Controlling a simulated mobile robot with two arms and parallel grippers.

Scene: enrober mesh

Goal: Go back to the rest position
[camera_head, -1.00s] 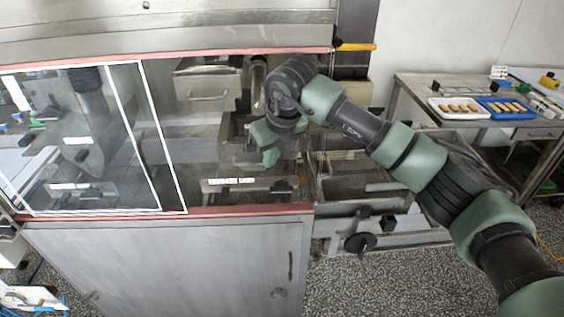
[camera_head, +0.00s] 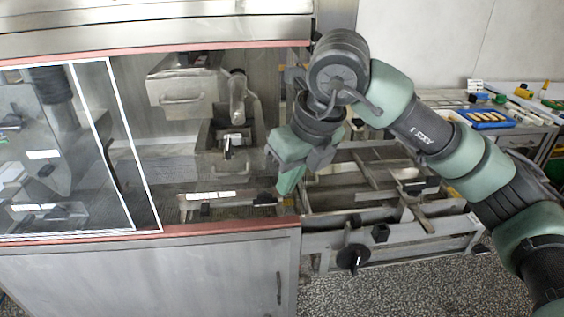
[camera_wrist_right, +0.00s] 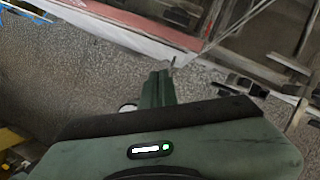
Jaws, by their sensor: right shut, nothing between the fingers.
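My right gripper (camera_head: 287,186) hangs in front of the right end of the enrober's glazed front in the head view. Its green fingers are closed together and hold nothing. In the right wrist view the shut fingers (camera_wrist_right: 158,88) point over the speckled floor, close to the machine's lower edge. My right arm comes in from the right of the head view and bends at the wrist above the open conveyor frame (camera_head: 400,222). My left gripper does not show in either view.
The enrober cabinet (camera_head: 140,275) with its sliding glass window (camera_head: 75,150) fills the left. A black knob (camera_head: 353,258) sticks out at the frame's front. A side table with a blue tray (camera_head: 484,118) stands at the back right. The floor (camera_head: 420,285) in front is clear.

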